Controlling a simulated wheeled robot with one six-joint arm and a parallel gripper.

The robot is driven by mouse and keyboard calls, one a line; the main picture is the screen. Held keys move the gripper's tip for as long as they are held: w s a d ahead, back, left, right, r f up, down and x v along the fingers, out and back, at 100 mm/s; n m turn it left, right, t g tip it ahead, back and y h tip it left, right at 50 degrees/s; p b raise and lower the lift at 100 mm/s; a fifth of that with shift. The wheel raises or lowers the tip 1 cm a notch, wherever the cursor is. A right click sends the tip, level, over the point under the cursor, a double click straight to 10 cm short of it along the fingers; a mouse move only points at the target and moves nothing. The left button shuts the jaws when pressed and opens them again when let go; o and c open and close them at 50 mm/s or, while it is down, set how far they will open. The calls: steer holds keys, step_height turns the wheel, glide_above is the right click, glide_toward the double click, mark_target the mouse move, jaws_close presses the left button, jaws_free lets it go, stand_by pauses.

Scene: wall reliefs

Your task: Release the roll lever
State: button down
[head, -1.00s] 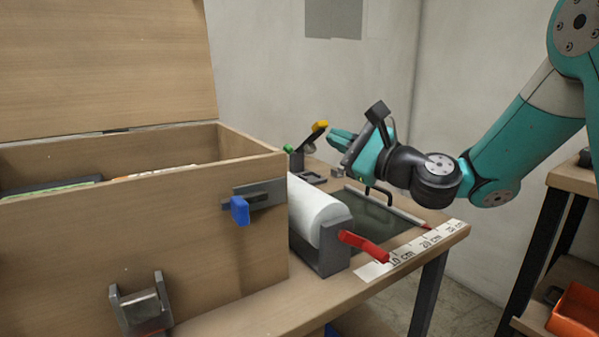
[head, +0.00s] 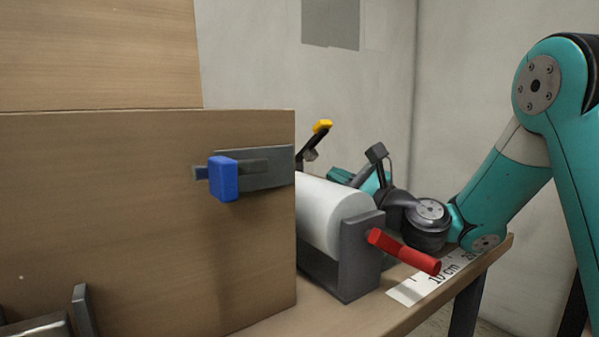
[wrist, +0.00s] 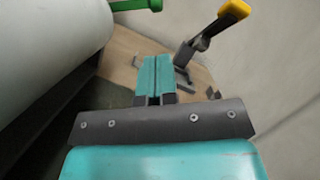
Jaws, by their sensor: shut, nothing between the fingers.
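A white roll (head: 335,210) lies in a dark grey holder (head: 360,255) on the bench, right of the wooden box. A red lever (head: 403,251) sticks out from the near end of the holder, pointing right and slightly down. In the wrist view the roll (wrist: 50,55) fills the upper left, and a green handle (wrist: 135,5) shows at the top edge near its far end. My gripper (wrist: 157,65) is shut and empty, to the right of the roll. In the head view my gripper (head: 343,176) is behind the roll and partly hidden by it.
A yellow-tipped lever (head: 314,140) stands upright beyond the roll; it also shows in the wrist view (wrist: 212,30), ahead and right of my fingers. The wooden box (head: 110,230) with a blue latch (head: 223,178) fills the left. A ruler strip (head: 435,280) lies along the bench edge.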

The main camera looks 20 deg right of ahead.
steer(key=shift+r, duration=0.1)
steer(key=p+x, duration=0.4)
steer(key=x, duration=0.6)
steer(key=shift+a, duration=0.15)
stand_by(0.3)
steer(key=shift+s+r+n+g+y+p, duration=0.1)
steer(key=shift+r+n+g+y+p, duration=0.2)
steer(key=shift+n+p, duration=0.3)
